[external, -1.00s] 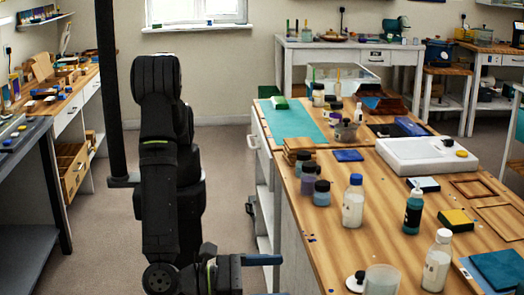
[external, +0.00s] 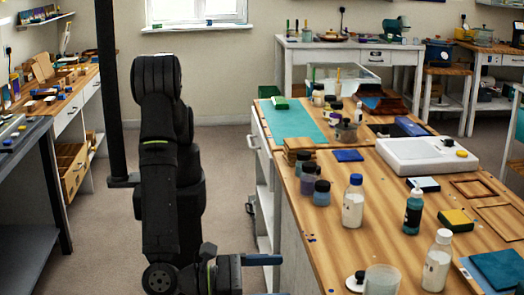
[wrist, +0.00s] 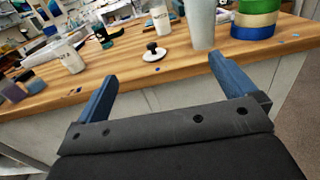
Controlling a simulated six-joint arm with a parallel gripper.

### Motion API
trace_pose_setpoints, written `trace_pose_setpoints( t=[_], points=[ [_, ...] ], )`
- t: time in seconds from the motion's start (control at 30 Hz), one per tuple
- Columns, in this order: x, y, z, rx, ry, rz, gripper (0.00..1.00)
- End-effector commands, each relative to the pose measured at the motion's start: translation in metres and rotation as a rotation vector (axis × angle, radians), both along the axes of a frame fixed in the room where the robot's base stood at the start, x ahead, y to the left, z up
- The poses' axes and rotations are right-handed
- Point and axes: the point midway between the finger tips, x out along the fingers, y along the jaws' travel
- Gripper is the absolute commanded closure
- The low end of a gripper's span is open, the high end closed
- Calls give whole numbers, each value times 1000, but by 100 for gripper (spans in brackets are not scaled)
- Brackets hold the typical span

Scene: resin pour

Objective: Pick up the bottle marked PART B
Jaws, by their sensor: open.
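Two pale bottles stand upright on the wooden bench. One has a blue cap (external: 353,202) and stands mid-bench; it also shows in the wrist view (wrist: 68,56). The other has a white cap (external: 437,262) and stands nearer the front right; in the wrist view it shows in part (wrist: 160,18). Their label text is too small to read, so I cannot tell which is PART B. My gripper (wrist: 164,68) is open and empty, its blue fingers apart. It is beside the bench's left edge, away from both bottles; in the external view its lower part is cut off.
A clear cup (external: 381,280) and a white disc with a black knob (wrist: 153,53) are near the bench edge. A teal pump bottle (external: 413,208) stands between the two bottles. Dark-lidded jars (external: 321,192) line the left side. A coloured stack (wrist: 255,18) is at the wrist view's right.

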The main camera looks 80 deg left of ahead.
Motion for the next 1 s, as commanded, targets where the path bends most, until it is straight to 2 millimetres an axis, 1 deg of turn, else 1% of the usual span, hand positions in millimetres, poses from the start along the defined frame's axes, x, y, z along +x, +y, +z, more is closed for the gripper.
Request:
trace_pose_setpoints(
  t=[0.1,0.23,0.47,0.57,0.67,0.73,0.87,0.9,0.97,1.0],
  points=[
    [0,0,0,0,0,0,0],
    [0,0,0,0,0,0,26],
    [0,0,0,0,0,0,26],
    [0,0,6,-2,0,0,26],
    [0,0,27,-6,0,0,26],
    [0,0,53,-9,0,0,26],
    [0,0,112,-11,0,0,26],
    [0,0,130,-11,0,0,26],
    [0,0,158,-12,1,0,26],
    [0,1,176,-12,1,0,26]
  ],
)
